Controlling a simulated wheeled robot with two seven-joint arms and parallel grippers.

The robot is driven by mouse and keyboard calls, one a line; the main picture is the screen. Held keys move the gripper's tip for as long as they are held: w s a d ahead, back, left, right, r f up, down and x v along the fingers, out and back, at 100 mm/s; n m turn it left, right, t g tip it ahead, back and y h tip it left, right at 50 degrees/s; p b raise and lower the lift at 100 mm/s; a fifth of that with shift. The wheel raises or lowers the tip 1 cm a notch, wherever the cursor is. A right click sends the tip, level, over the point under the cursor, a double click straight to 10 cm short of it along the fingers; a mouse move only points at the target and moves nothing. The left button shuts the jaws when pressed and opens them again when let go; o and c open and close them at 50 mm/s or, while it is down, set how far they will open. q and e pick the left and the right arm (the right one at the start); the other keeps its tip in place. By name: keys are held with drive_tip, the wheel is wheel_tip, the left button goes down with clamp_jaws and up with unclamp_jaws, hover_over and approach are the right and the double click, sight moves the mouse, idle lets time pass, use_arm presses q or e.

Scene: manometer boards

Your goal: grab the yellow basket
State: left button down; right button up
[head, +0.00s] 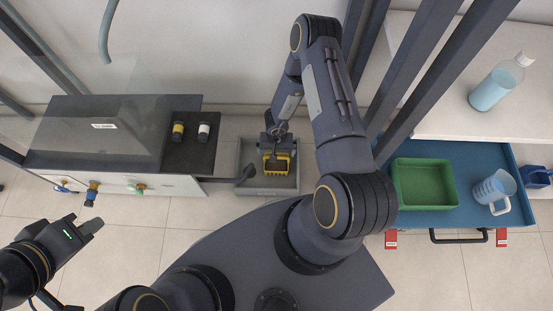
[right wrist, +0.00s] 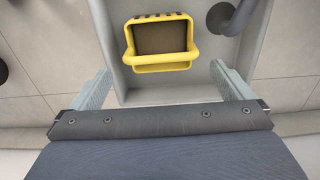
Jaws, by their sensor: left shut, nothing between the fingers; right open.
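The yellow basket (head: 277,164) is small and open-topped with a brown inside, and sits in a grey tray (head: 267,191) on the floor. In the right wrist view the basket (right wrist: 160,66) stands just ahead of my right gripper (right wrist: 163,85), whose fingers are spread wide with nothing between them. In the head view my right gripper (head: 277,143) is over the basket's far side and partly hides it. My left gripper (head: 85,226) is shut and empty at lower left, far from the basket.
A grey post or pipe (head: 246,174) reaches into the tray from the left, beside the basket. A cabinet (head: 110,180) with valves stands left of it. On the right a blue tray (head: 425,215) holds a green bin (head: 424,184) and a jug (head: 495,188). A bottle (head: 499,82) stands on the shelf.

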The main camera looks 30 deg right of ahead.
drive_tip(key=b, duration=0.3)
hover_over(276, 167)
wheel_tip(276, 167, down, 6)
drive_tip(key=shift+f, duration=0.1)
wheel_tip(276, 167, down, 5)
drive_tip(key=b, duration=0.3)
drive_tip(key=shift+r, duration=0.2)
drive_tip(key=c, duration=0.8)
drive_tip(key=shift+o, duration=0.2)
drive_tip(key=shift+d+r, duration=0.1)
drive_tip(key=shift+r, duration=0.05)
